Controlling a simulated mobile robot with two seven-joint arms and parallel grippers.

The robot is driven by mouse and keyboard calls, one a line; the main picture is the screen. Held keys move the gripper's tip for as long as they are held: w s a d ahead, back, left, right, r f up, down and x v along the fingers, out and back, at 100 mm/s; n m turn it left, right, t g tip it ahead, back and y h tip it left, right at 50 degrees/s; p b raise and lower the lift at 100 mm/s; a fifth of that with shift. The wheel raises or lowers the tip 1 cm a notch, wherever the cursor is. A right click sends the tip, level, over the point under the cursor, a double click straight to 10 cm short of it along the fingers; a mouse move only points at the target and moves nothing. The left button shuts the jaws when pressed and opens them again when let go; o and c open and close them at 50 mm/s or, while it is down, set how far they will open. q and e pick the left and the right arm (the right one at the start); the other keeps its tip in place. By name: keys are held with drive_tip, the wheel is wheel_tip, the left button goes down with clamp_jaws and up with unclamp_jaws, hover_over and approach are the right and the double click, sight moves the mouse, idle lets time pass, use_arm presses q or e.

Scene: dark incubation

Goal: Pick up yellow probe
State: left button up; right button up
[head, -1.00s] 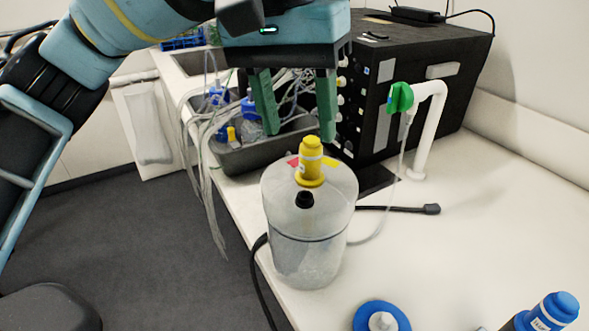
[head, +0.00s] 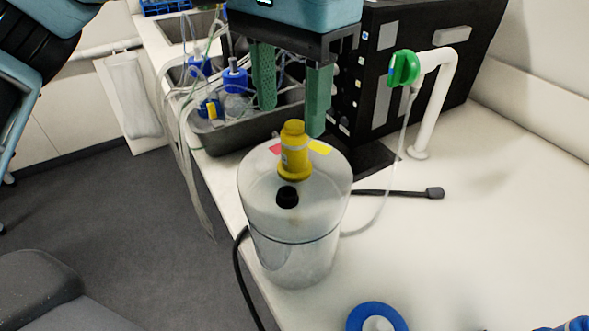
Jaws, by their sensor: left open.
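The yellow probe (head: 293,152) stands upright in the top of a clear cylindrical vessel (head: 295,235) on the white bench. Its lower part inside the vessel is hidden or hard to make out. My left gripper (head: 291,120) has two green fingers pointing down, spread apart with nothing between them. The fingertips are just above and behind the probe's yellow top in the picture, and I cannot tell the exact gap. My right gripper is not in view.
A black hole or plug (head: 287,197) is beside the probe on the vessel lid. A grey tray (head: 232,139) with blue-capped bottles is behind. A black box (head: 425,75), a white pipe (head: 437,105) with a green clip (head: 403,68) and a blue ring (head: 376,318) are nearby. Bench room is free at right.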

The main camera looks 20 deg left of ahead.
sight(295, 123)
use_arm(q)
drive_tip(key=shift+s+d+f, duration=0.1)
drive_tip(key=shift+d+f, duration=0.1)
drive_tip(key=shift+f, duration=1.1)
drive_tip(key=shift+d+f, duration=0.15)
drive_tip(key=shift+f, duration=1.1)
clamp_jaws()
